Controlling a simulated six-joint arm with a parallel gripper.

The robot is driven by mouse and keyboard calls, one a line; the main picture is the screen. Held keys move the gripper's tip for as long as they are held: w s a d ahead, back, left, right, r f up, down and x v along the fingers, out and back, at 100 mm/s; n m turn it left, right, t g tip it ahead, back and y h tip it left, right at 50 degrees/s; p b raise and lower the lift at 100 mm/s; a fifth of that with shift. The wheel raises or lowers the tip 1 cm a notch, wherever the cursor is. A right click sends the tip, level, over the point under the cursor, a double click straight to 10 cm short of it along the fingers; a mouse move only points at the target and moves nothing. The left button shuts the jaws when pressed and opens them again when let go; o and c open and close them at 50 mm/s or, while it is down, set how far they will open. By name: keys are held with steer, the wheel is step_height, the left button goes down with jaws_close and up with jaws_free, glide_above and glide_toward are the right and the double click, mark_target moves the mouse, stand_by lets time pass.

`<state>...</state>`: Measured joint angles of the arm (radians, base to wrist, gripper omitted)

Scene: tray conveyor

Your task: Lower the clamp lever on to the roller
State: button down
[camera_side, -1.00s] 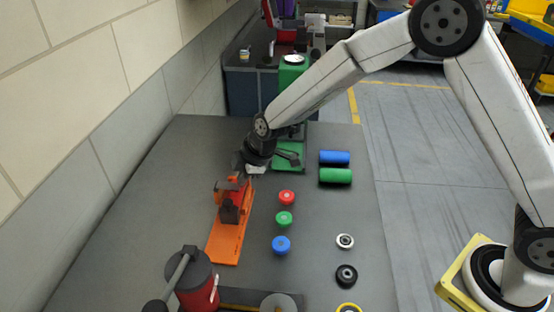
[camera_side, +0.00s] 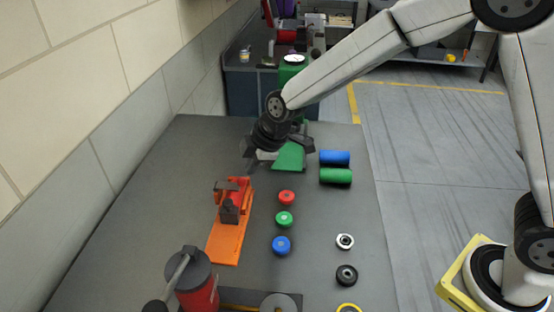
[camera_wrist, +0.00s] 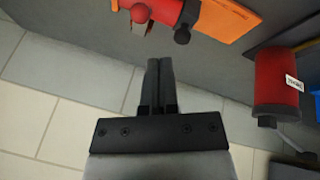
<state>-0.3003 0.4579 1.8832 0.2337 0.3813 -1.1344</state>
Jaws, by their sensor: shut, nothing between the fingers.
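The orange clamp fixture (camera_side: 228,242) lies on the grey table, and its orange plate (camera_wrist: 226,18) shows at the top of the wrist view. A red roller (camera_side: 240,186) sits at its far end, with a dark clamp block (camera_side: 230,210) in front. A dark bar (camera_side: 225,186), seemingly the clamp lever, lies across the roller's left side; whether it touches cannot be told. My gripper (camera_side: 249,163) is just beyond the fixture's far end, apart from it. In the wrist view my gripper (camera_wrist: 160,62) has its fingers together, with nothing between them.
Red, green and blue knobs (camera_side: 284,219) stand right of the fixture. Blue and green cylinders (camera_side: 335,167) lie farther back. A red canister (camera_side: 198,292) stands at the front, and the tiled wall (camera_side: 110,80) runs along the left. A green stand (camera_side: 289,157) is behind my gripper.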

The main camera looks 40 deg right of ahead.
steer(key=shift+s+d+r, duration=0.65)
steer(key=shift+s+r, duration=0.05)
steer(key=shift+s, duration=0.15)
steer(key=shift+s+d+r, duration=0.65)
steer(key=shift+s, duration=0.2)
steer(key=s+d+f+m+g+h, duration=0.1)
steer(key=s+d+f+m, duration=0.1)
steer(key=s+d+m, duration=0.5)
steer(key=s+d+f+m+h, duration=0.1)
steer(key=s+d+f+m, duration=0.1)
steer(key=s+d+m, duration=0.4)
steer(key=shift+s+d+f+m+g, duration=0.4)
steer(key=shift+s+m, duration=0.2)
steer(key=shift+s, duration=1.05)
